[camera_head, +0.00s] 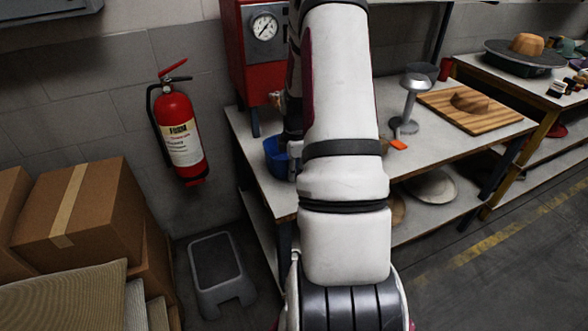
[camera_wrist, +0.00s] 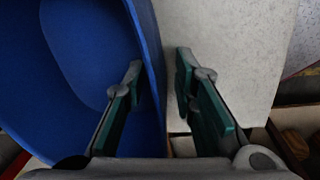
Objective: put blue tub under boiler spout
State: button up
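The blue tub (camera_head: 275,158) stands on the white-topped table, partly hidden behind my arm in the head view. In the wrist view the tub (camera_wrist: 85,60) fills the left side, its wall running between my fingers. My gripper (camera_wrist: 160,72) is open, with one finger inside the tub and the other outside. A gap shows between the outer finger and the wall. The red boiler (camera_head: 262,70) stands at the back left of the table with a gauge on its front. Its spout (camera_head: 276,98) is partly hidden by my arm, above and behind the tub.
A metal stand (camera_head: 410,100), an orange item (camera_head: 399,145) and a wooden board (camera_head: 462,107) are on the table to the right. A fire extinguisher (camera_head: 180,130) hangs on the wall. A grey stool (camera_head: 217,265) and cardboard boxes (camera_head: 80,212) stand at left.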

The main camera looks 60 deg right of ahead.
notch_tip(320, 180, up, 12)
jog(key=a+r+m+t, duration=0.1)
jog(key=a+r+m, duration=0.1)
jog(key=a+r, duration=0.7)
jog(key=a+r+m, duration=0.2)
jog(key=a+r, duration=0.3)
jog(key=a, duration=0.7)
jog(key=s+a+r+m+t, duration=0.1)
jog(key=s+a+r+m, duration=0.1)
jog(key=s+a, duration=0.5)
jog(key=s+a+r+m+t, duration=0.1)
jog(key=s+a+r+m, duration=0.1)
jog(key=s+a, duration=0.5)
jog(key=shift+s+a+m+y+p, duration=0.25)
jog(key=shift+a+m+y+p, duration=0.2)
jog(key=shift+a+m, duration=0.6)
jog(key=shift+a+n, duration=0.2)
jog(key=shift+n, duration=0.05)
